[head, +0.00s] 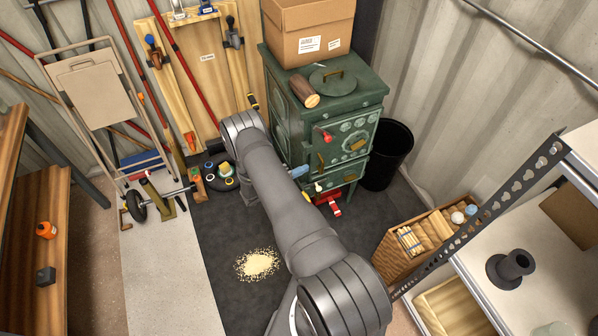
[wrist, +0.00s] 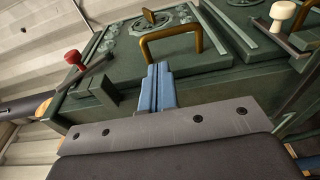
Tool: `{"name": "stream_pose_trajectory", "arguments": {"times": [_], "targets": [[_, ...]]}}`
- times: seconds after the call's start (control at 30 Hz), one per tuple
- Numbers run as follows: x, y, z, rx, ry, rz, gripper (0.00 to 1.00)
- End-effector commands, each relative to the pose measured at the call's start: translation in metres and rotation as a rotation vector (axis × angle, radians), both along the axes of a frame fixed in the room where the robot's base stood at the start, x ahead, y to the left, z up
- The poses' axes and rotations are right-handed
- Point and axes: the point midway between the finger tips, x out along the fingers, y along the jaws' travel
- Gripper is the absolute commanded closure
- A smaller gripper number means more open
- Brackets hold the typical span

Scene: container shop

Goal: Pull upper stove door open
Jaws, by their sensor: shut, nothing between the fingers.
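The green stove (head: 288,120) stands at the back against the corner. Its upper door (head: 351,134) has a round ornament and looks flush with the front in the head view. A brass handle (wrist: 172,36) arches out from this door in the wrist view. A latch with a red knob (wrist: 73,57) is at the left there; the red knob (head: 322,134) also shows in the head view. My gripper (wrist: 160,72) has its blue fingers shut and empty. Their tips overlap the opening between the handle's legs; I cannot tell whether they touch it. In the head view, my gripper (head: 299,171) is beside the stove front.
A white knob (wrist: 283,12) marks the lower door's latch. A cardboard box (head: 309,30) and a log (head: 304,92) lie on the stove. A black bin (head: 388,155) stands right of it. Pellets (head: 257,264) lie on the dark floor mat. A shelf rack (head: 470,215) stands right.

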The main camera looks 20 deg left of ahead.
Motion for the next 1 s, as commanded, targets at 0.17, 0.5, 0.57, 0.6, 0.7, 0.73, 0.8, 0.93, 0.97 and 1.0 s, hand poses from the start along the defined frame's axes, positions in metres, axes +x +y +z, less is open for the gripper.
{"name": "stream_pose_trajectory", "arguments": {"times": [0.17, 0.5, 0.57, 0.6, 0.7, 0.73, 0.8, 0.93, 0.97, 1.0], "targets": [[0.026, -0.021, -0.001, 0.001, 0.002, -0.004, 1.00], [0.048, -0.037, -0.001, 0.000, 0.002, -0.002, 1.00], [0.049, -0.037, -0.001, 0.000, 0.002, -0.002, 1.00], [0.049, -0.037, -0.001, 0.000, 0.002, -0.001, 1.00], [0.049, -0.037, -0.001, 0.000, 0.002, -0.002, 1.00], [0.049, -0.037, -0.001, 0.000, 0.002, -0.002, 1.00], [0.049, -0.038, -0.001, 0.000, 0.002, -0.001, 1.00], [0.047, -0.040, -0.001, 0.000, 0.003, 0.007, 1.00], [0.046, -0.041, 0.000, -0.001, 0.003, 0.012, 1.00], [0.045, -0.042, 0.000, -0.002, 0.004, 0.019, 1.00]]}}
